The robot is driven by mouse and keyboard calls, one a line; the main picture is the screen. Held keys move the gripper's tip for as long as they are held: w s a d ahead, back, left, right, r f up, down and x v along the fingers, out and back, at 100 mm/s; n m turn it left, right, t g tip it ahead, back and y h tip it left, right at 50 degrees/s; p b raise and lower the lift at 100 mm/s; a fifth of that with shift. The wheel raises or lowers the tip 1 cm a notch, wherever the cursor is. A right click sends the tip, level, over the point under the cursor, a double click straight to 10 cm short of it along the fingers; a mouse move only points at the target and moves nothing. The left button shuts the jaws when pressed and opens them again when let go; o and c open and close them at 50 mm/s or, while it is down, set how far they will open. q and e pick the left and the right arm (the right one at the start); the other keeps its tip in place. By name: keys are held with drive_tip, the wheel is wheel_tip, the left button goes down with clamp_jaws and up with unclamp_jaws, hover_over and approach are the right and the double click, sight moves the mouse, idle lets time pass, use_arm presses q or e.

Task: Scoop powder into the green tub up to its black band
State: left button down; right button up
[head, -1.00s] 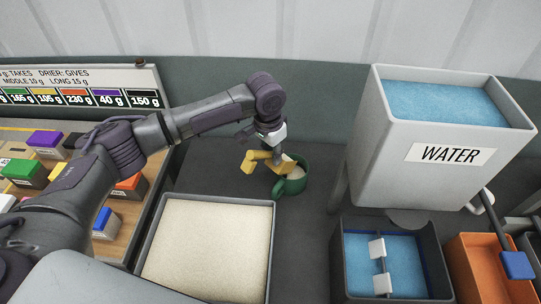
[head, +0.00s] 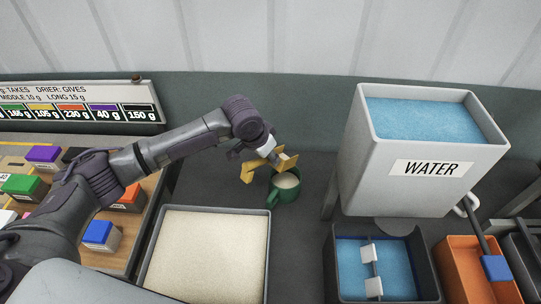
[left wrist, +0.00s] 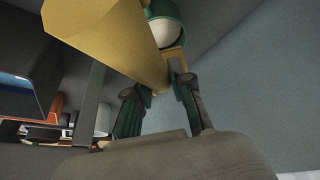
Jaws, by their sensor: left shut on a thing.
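The green tub (head: 284,196) stands upright on the dark bench, its handle toward the lower left. Pale powder (head: 286,180) shows inside it; I cannot make out the black band. My left gripper (head: 265,153) is shut on a yellow scoop (head: 249,173), held just above and behind the tub's rim. Whether powder is left in the scoop is unclear. In the left wrist view, the scoop (left wrist: 105,38) crosses the top in front of the gripper fingers (left wrist: 158,95), and the tub (left wrist: 160,11) shows partly beyond it. The powder bin (head: 207,252) is in front, full of pale powder. My right gripper is out of view.
A white water tank (head: 428,185) stands to the right, over a blue-filled bin (head: 398,272). An orange bin (head: 475,265) is beside that. A tray of coloured blocks (head: 130,245) lies at the left below a sign (head: 80,101). Dark bench is clear around the tub.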

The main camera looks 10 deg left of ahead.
use_arm(q)
drive_tip(key=shift+s+t+h, duration=0.2)
drive_tip(key=shift+t+h, duration=0.1)
drive_tip(key=shift+t, duration=0.3)
drive_tip(key=shift+r+t+b, duration=0.35)
drive_tip(key=shift+t, duration=0.05)
drive_tip(key=shift+w+r+h, duration=0.1)
drive_tip(key=shift+r+h, duration=0.05)
drive_tip(key=shift+h, duration=0.15)
drive_tip(key=shift+w+d, duration=0.1)
drive_tip(key=shift+w, duration=0.05)
drive_tip(key=shift+r+t+h, duration=0.4)
drive_tip(key=shift+r+t, duration=0.4)
drive_tip(key=shift+r, duration=0.2)
drive_tip(key=shift+f, duration=0.15)
